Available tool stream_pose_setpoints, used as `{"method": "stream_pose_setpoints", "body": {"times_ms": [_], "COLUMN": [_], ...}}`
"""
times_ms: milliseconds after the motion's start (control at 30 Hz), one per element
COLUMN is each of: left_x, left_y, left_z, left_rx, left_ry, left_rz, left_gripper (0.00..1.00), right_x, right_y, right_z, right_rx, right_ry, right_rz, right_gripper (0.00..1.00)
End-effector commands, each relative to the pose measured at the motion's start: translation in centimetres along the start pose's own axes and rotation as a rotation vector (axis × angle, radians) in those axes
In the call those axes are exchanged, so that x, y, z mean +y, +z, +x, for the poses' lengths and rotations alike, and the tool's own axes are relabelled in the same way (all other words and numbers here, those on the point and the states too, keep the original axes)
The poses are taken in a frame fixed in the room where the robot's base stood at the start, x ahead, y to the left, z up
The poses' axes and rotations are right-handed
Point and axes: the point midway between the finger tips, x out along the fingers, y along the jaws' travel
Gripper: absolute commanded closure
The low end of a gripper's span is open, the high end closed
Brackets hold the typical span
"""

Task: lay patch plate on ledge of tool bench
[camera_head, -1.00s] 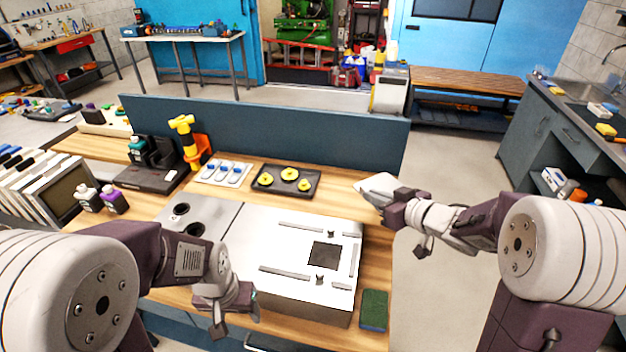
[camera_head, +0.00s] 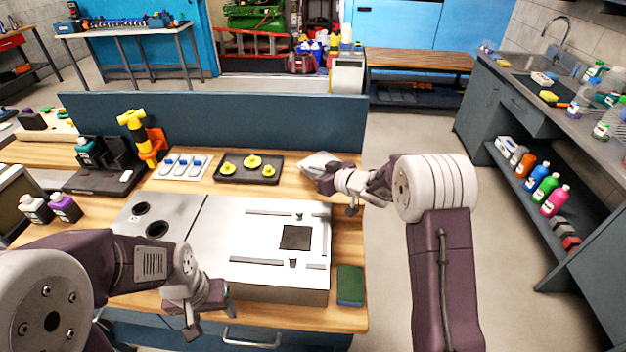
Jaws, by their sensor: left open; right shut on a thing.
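A pale grey flat piece (camera_head: 316,161), apparently the patch plate, is held by my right gripper (camera_head: 322,172) at the back right of the wooden bench top (camera_head: 348,238). My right gripper is shut on it; the jaws partly hide it, and I cannot tell whether it touches the wood. My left gripper (camera_head: 212,306) is open and low over the front of the grey metal box (camera_head: 225,250), with its fingertips partly hidden. The box top has a dark square opening (camera_head: 296,237). I cannot clearly make out a separate ledge on the bench.
A dark tray with yellow knobs (camera_head: 219,178) lies left of the held piece. A white card with blue-topped items (camera_head: 181,167) and a yellow-orange tool (camera_head: 137,130) stand further left. A green pad (camera_head: 350,285) lies front right. A blue panel (camera_head: 230,130) closes the bench's back.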

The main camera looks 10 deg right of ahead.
Motion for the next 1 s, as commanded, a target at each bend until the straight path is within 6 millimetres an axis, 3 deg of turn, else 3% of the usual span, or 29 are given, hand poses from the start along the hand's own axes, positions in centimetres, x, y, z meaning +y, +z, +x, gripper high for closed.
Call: {"method": "stream_pose_setpoints", "body": {"times_ms": [33, 133, 533, 600, 633, 1000], "left_x": [0.0, 0.0, 0.0, 0.0, 0.0, 0.0], "left_y": [0.1, 0.1, 0.1, 0.1, 0.1, 0.0], "left_z": [0.5, 0.7, 0.9, 0.8, 0.8, 0.4], "left_rx": [0.0, 0.0, 0.0, 0.0, 0.0, 0.0], "left_ry": [0.0, 0.0, 0.0, 0.0, 0.0, 0.0], "left_rz": [0.0, 0.0, 0.0, 0.0, 0.0, 0.0], "left_gripper": [0.36, 0.36, 0.36, 0.36, 0.36, 0.36], "right_x": [0.0, 0.0, 0.0, 0.0, 0.0, 0.0], "right_y": [1.4, 2.4, 2.9, 2.8, 2.8, 2.2], "right_z": [0.5, 0.9, 1.1, 1.1, 1.1, 0.8], "right_rx": [-0.003, -0.001, 0.001, 0.0, 0.0, 0.001], "right_ry": [-0.001, 0.0, 0.0, 0.0, 0.0, 0.0], "right_rz": [0.004, 0.002, 0.0, 0.0, 0.0, -0.001], "right_gripper": [1.0, 1.0, 1.0, 0.78, 0.72, 0.72]}}
